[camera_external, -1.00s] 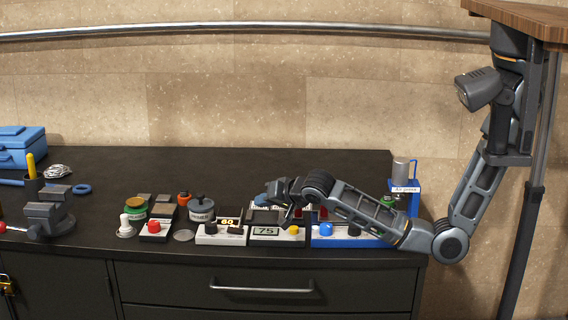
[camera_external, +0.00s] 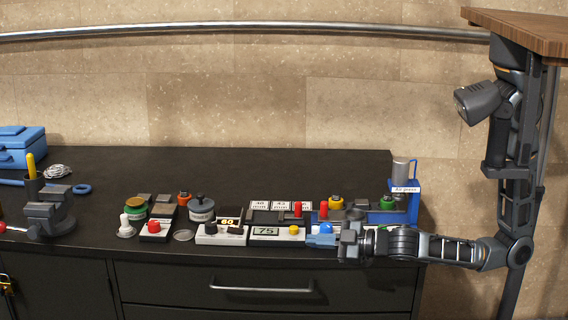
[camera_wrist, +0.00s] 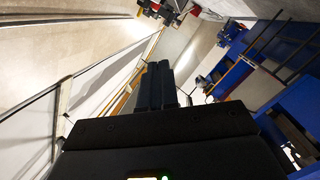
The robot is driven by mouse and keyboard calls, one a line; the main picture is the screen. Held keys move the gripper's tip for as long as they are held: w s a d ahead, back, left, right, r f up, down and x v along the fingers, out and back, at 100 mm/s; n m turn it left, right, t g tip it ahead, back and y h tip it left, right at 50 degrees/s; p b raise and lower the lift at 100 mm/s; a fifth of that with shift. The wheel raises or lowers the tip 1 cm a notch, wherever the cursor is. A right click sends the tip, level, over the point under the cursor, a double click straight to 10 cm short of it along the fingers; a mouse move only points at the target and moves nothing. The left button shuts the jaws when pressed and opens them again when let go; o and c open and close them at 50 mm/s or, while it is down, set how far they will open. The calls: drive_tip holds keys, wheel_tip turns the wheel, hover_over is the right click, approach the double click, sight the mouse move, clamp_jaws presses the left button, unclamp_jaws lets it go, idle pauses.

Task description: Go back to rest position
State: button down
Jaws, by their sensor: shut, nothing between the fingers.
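My gripper (camera_external: 322,240) is at the front right edge of the dark bench in the external view, pointing left. Its fingers are together and hold nothing. My forearm lies nearly level to its right, at bench-top height. In the wrist view the closed dark fingers (camera_wrist: 162,85) stand upright in the middle. The gripper and wrist cover part of the blue-based control box (camera_external: 326,229) behind them. I cannot tell whether the gripper touches it.
The air press (camera_external: 404,187) stands at the bench's right end. A box reading 75 (camera_external: 266,232) and a grey weight (camera_external: 201,208) stand left of my gripper. A vise (camera_external: 48,212) and blue toolbox (camera_external: 20,147) are far left. The bench's back half is mostly clear.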

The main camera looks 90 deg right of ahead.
drive_tip(key=s+a+f+n+g+y+b, duration=0.1)
drive_tip(key=s+a+f+n+y+b, duration=0.15)
drive_tip(key=s+a+y, duration=0.45)
drive_tip(key=s+a+f+n+y+b, duration=0.1)
drive_tip(key=s+a+f+n+y, duration=0.2)
drive_tip(key=s, duration=0.8)
drive_tip(key=s+a+f+n+g+y+b, duration=0.15)
drive_tip(key=s+a+f+y, duration=0.3)
drive_tip(key=s, duration=0.45)
drive_tip(key=s+d+r+m+h+p, duration=0.1)
drive_tip(key=s+d+r+m+h, duration=0.1)
drive_tip(key=d, duration=0.4)
drive_tip(key=s+d+r+m+h+p, duration=0.1)
drive_tip(key=s+d+r+m+h, duration=0.2)
drive_tip(key=d+m+h, duration=0.2)
drive_tip(key=s+d+r+m+h+p, duration=0.1)
drive_tip(key=s+d+r+m+h, duration=0.1)
drive_tip(key=d, duration=0.7)
drive_tip(key=s+m+h, duration=0.1)
drive_tip(key=m+h, duration=0.1)
drive_tip(key=m, duration=0.1)
drive_tip(key=shift+r+m+p, duration=0.3)
drive_tip(key=shift+r+p, duration=0.05)
drive_tip(key=shift+t, duration=0.35)
